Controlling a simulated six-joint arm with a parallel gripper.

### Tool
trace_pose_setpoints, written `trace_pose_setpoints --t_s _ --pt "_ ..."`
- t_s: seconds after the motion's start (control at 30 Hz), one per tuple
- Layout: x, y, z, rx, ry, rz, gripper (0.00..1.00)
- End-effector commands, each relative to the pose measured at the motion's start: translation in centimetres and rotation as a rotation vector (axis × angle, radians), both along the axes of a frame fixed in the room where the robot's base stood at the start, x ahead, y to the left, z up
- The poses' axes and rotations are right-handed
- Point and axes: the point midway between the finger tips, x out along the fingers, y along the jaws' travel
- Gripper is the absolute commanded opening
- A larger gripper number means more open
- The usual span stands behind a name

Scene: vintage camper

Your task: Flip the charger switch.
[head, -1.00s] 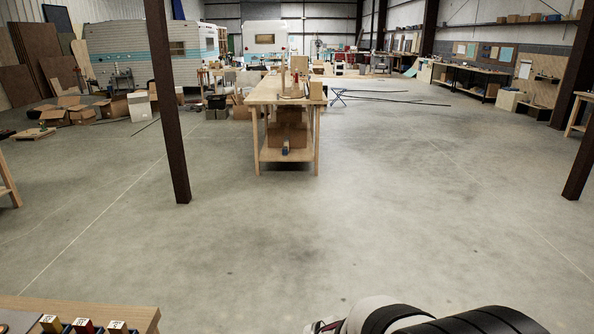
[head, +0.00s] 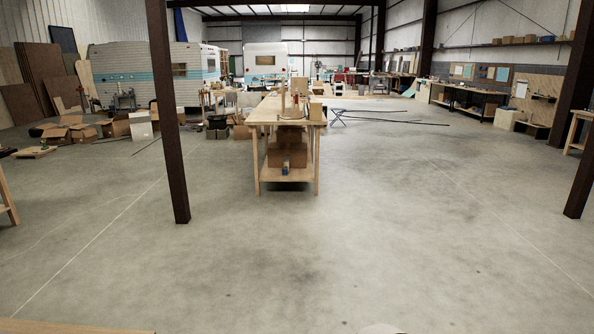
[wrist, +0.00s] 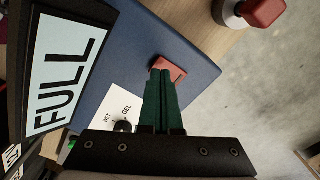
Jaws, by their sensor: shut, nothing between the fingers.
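In the wrist view, the charger is a blue box (wrist: 195,62) on a wooden surface. A red rocker switch (wrist: 174,67) sits on its face. Beside it, a white label (wrist: 125,102) reads WET and GEL, with a black knob (wrist: 123,126) on it. My gripper (wrist: 168,76) has green fingers pressed together with nothing between them. Its fingertips overlap the near side of the red switch in the picture and hide part of it. I cannot tell whether they touch it. The head view shows neither the charger nor my gripper.
A red knob on a grey round base (wrist: 232,13) stands beyond the box. A dark object with a FULL label (wrist: 65,75) lies at the left. The head view shows open concrete floor, a brown post (head: 168,110) and a wooden workbench (head: 288,123).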

Motion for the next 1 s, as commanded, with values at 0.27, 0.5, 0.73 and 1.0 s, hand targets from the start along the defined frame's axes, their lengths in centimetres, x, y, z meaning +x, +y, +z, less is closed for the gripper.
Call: trace_pose_setpoints --t_s 0.27,0.5,0.73,1.0 --pt "0.0 0.0 0.0 0.0 0.0 0.0 0.0" --pt "0.0 0.0 -0.05 0.0 0.0 0.0 0.0" --pt "-0.01 0.0 -0.41 0.0 0.001 0.0 0.0" --pt "0.01 0.0 -0.82 0.0 0.001 0.001 0.0"
